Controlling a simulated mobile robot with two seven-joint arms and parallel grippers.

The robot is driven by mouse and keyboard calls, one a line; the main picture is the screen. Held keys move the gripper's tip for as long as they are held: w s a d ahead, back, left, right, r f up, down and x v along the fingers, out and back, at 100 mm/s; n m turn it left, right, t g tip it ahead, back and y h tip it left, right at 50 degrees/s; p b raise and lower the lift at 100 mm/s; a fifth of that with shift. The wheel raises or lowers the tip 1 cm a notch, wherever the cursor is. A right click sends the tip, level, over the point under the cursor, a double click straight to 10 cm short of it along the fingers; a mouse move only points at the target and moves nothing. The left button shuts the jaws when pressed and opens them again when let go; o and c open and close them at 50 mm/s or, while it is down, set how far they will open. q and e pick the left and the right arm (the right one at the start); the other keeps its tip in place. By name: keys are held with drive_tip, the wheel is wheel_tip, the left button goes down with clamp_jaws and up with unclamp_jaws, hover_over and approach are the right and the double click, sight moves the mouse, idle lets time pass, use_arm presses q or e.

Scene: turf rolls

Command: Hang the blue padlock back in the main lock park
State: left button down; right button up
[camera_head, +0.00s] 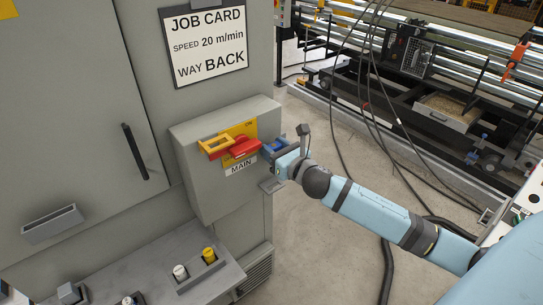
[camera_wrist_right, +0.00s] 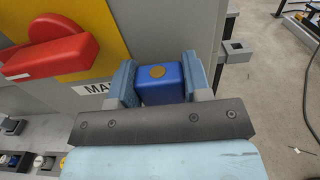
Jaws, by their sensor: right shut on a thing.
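My right gripper (camera_head: 274,149) is at the right end of the grey MAIN switch box (camera_head: 205,185), beside the red handle (camera_head: 242,148). It is shut on the blue padlock (camera_wrist_right: 160,84), which sits between both fingers with its round brass spot showing. In the head view only a bit of the blue padlock (camera_head: 279,145) shows. The padlock's shackle is hidden. A small grey bracket (camera_wrist_right: 235,51) sticks out just right of the fingers, apart from the padlock; it also shows below the gripper in the head view (camera_head: 271,185). I cannot tell for sure that it is the lock park. My left gripper is out of view.
A yellow part (camera_head: 215,145) sits left of the red handle. A job card (camera_head: 207,43) hangs above. A grey ledge (camera_head: 150,275) with yellow and white knobs is below. Black cables (camera_head: 375,110) hang right, before roller machinery. The floor between is open.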

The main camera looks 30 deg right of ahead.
sight(267, 171)
drive_tip(key=shift+f, duration=0.1)
drive_tip(key=shift+f+b, duration=1.9)
drive_tip(key=shift+f, duration=0.9)
drive_tip(key=shift+p, duration=0.5)
drive_tip(key=shift+f+b, duration=2)
drive_tip(key=shift+f, duration=0.6)
drive_tip(key=o, duration=1.1)
drive_tip(key=shift+o, duration=0.2)
